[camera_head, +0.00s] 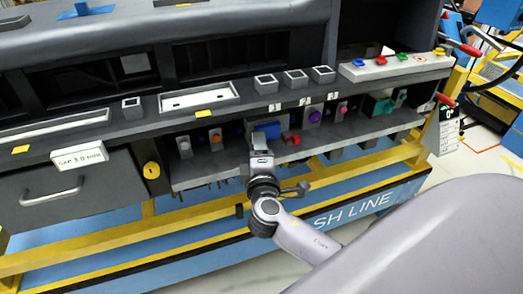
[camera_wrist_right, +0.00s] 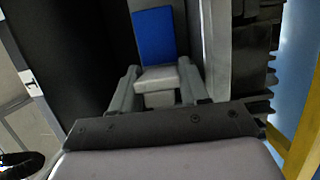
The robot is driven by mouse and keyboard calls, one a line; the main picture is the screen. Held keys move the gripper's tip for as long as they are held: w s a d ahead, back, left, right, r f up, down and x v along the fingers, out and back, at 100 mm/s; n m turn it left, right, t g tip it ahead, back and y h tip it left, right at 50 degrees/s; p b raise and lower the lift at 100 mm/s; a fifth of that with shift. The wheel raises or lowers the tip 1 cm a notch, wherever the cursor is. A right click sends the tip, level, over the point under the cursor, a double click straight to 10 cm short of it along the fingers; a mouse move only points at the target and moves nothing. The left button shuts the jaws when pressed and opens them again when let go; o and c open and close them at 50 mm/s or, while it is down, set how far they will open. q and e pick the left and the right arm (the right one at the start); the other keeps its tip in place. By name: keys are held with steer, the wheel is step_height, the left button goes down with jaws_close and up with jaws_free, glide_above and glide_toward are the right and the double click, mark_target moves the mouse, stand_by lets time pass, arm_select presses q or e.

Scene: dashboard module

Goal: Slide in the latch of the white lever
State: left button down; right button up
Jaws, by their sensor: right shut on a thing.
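My right gripper (camera_head: 261,142) reaches up to the shelf under the dashboard. In the right wrist view, its two grey fingers (camera_wrist_right: 157,80) are closed on the sides of a white block (camera_wrist_right: 157,78), which looks like part of the white lever. A blue plate (camera_wrist_right: 153,35) stands directly beyond the block. In the head view a blue piece (camera_head: 271,130) shows just behind the gripper, and the gripper hides most of the white part. I cannot tell how far the latch is in. My left gripper is not in view.
Along the shelf stand an orange-marked module (camera_head: 215,139), a red piece (camera_head: 293,139), a purple knob (camera_head: 315,117) and a green module (camera_head: 384,106). A drawer with a handle (camera_head: 52,198) is at the left. The dashboard's ledge (camera_head: 220,118) overhangs the shelf. Yellow rails run below.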

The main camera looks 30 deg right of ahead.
steer(key=shift+a+m+g+h+b, duration=0.2)
steer(key=shift+m+g+h+b, duration=0.2)
steer(key=shift+m+g+h, duration=0.4)
steer(key=o, duration=0.7)
steer(key=shift+o, duration=0.2)
steer(key=v, duration=0.7)
steer(key=shift+b, duration=0.3)
